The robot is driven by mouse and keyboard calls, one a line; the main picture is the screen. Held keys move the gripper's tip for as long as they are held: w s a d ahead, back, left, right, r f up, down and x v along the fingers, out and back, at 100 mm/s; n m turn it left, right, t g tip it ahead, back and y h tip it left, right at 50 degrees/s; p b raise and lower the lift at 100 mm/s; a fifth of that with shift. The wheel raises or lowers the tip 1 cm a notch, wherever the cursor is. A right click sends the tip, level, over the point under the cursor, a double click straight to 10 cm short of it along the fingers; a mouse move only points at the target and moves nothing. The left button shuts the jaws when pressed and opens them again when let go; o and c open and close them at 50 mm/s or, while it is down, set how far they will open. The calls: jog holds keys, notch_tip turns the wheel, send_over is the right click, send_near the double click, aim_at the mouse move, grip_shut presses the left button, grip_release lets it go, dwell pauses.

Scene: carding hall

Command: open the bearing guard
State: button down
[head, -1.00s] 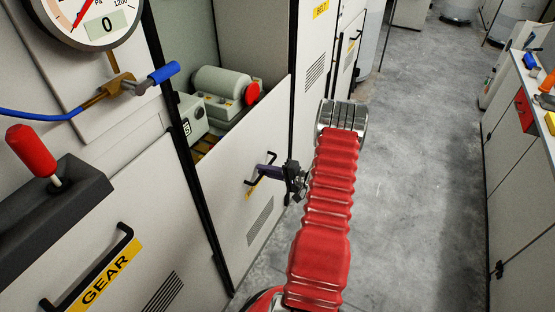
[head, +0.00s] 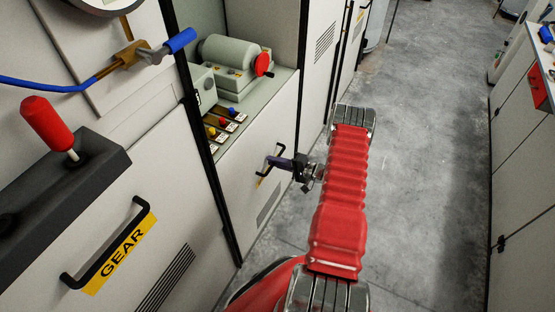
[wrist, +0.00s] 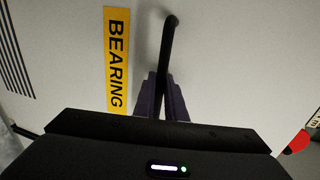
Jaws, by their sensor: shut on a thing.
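The bearing guard (head: 248,172) is a pale panel low on the machine front, left of my arm in the head view. It has a black bar handle (head: 282,150), also seen in the wrist view (wrist: 169,42). A yellow BEARING label (wrist: 117,58) is beside the handle. My gripper (head: 273,161) is shut on the handle, and its dark purple fingers (wrist: 160,92) flank the bar in the wrist view. The lower end of the handle is hidden behind my gripper. Above the guard's top edge, the bay is open to view.
The bay holds a grey motor (head: 225,52) with a red disc (head: 263,64) and a row of coloured knobs (head: 222,124). A GEAR panel (head: 62,222) and red-handled lever (head: 46,122) are at the left. Grey floor (head: 425,120) is clear at right.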

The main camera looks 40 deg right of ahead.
jog(key=shift+w+d+r, duration=0.2)
jog(key=shift+d+r, duration=0.05)
jog(key=shift+d, duration=0.05)
jog(key=c, duration=2.1)
grip_release()
jog(key=shift+a+f, duration=0.1)
jog(key=shift+a, duration=0.05)
jog(key=shift+s, duration=0.1)
jog(key=shift+s, duration=0.1)
jog(key=v, duration=1.3)
jog(key=shift+s, duration=0.25)
